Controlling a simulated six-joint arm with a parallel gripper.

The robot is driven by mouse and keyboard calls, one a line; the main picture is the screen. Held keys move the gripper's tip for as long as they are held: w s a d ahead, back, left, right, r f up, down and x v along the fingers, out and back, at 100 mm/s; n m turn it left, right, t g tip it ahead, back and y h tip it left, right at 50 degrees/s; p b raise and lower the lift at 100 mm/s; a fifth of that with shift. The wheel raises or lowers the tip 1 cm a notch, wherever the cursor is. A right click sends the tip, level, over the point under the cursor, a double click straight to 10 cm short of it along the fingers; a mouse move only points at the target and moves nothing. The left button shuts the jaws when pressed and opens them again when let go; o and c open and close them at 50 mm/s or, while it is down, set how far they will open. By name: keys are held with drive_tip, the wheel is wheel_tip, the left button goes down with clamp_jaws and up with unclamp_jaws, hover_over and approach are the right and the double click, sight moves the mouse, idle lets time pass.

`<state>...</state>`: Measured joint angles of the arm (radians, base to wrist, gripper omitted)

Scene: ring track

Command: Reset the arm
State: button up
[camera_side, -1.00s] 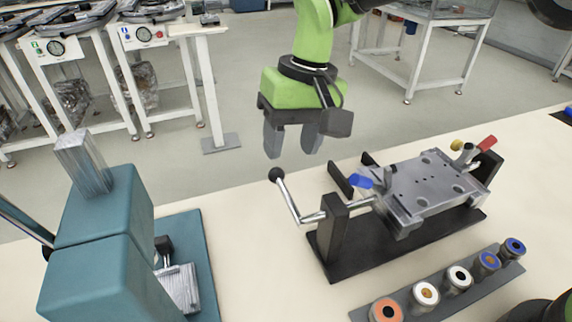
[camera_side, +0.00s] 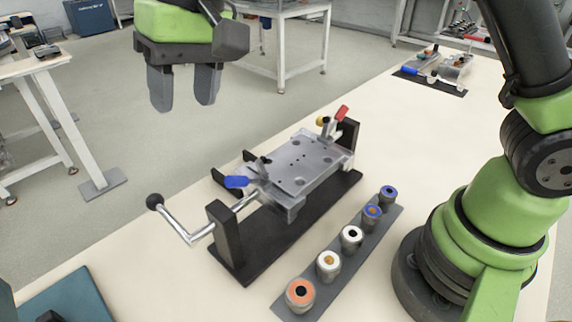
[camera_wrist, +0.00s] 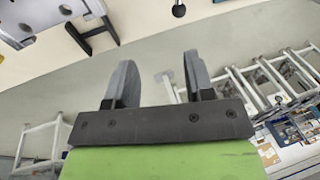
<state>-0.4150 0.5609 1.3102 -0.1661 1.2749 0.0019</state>
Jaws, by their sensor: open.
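My gripper (camera_side: 184,88) hangs in the air at the upper left of the side view, above and beyond the crank fixture, with its two grey fingers pointing down. The fingers are apart and nothing is between them. In the wrist view my gripper (camera_wrist: 160,80) also shows open and empty, with the grey floor behind it. My green and black arm base stands at the right of the side view.
A metal fixture plate (camera_side: 305,165) with a crank handle (camera_side: 175,220) and blue and red levers stands on the cream table (camera_side: 420,130). A grey strip (camera_side: 330,275) holds several capped cylinders. A second fixture (camera_side: 440,72) lies at the far right.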

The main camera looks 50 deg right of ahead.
drive_tip(key=s+d+r+m+t, duration=0.1)
drive_tip(key=s+d+r+t, duration=0.1)
drive_tip(key=s+d+r, duration=0.3)
drive_tip(key=s+d+m+t, duration=0.2)
drive_tip(key=s+d+t, duration=0.2)
drive_tip(key=s+d, duration=0.6)
drive_tip(key=s, duration=0.5)
drive_tip(key=shift+s+d+r+m+h, duration=0.15)
drive_tip(key=shift+d+m+h, duration=0.15)
drive_tip(key=shift+m+h, duration=0.1)
drive_tip(key=shift+o, duration=0.2)
